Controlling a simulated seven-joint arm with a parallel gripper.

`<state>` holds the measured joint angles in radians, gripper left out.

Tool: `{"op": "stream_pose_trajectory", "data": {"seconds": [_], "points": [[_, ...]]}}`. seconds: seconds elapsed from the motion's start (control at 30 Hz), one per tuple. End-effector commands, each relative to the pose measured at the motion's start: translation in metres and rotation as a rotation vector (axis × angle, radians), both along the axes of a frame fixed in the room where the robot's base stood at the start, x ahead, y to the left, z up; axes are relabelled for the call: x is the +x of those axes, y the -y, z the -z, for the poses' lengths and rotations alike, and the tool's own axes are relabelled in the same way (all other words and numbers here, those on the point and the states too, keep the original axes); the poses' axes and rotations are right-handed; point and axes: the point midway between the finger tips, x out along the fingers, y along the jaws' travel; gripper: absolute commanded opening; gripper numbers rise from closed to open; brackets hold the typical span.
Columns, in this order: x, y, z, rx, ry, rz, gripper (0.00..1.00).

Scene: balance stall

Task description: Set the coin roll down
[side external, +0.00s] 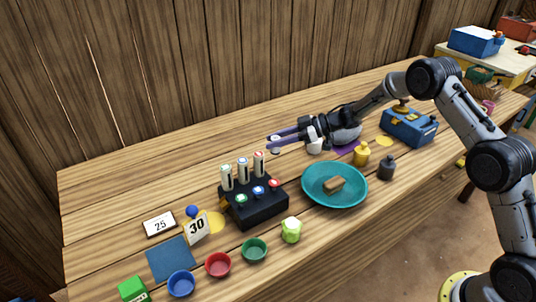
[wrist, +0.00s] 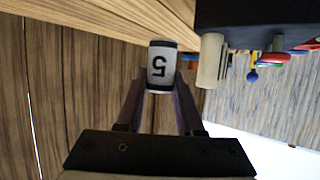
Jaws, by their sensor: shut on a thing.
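My gripper (side external: 273,142) has purple fingers pointing left, above the table behind the black rack. In the wrist view my gripper (wrist: 161,85) is shut on a coin roll (wrist: 161,66), a pale cylinder with dark ends and a "5" that reads upside down there. The held coin roll (side external: 275,146) shows small and pale at the fingertips in the side view. The black rack (side external: 258,213) has several pale rolls standing at its back and green, blue and red round pieces in front. The height of the held roll over the wood is hard to tell.
A teal dish (side external: 315,196) with a tan block stands right of the rack. Yellow (side external: 361,154) and dark (side external: 387,168) weights, a blue box (side external: 410,127) and small coloured bowls (side external: 218,265) stand around. The table (side external: 125,190) is clear at back left.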

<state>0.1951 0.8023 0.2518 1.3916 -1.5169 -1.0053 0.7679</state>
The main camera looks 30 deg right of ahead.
Motion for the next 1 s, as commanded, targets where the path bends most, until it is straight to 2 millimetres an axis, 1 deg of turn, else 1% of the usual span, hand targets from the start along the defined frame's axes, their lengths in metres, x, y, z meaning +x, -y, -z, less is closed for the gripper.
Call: {"op": "stream_pose_trajectory", "data": {"seconds": [0.03, 0.2, 0.5, 0.7, 1.0], "points": [[0.007, -0.001, 0.011, 0.001, -0.001, -0.001, 0.00], [0.025, -0.003, 0.030, 0.000, 0.001, 0.000, 0.00], [0.037, -0.004, 0.044, 0.000, 0.001, 0.000, 0.00], [0.036, -0.004, 0.071, 0.001, -0.001, 0.000, 0.00], [0.037, -0.004, 0.074, 0.001, 0.002, 0.001, 0.00]]}}
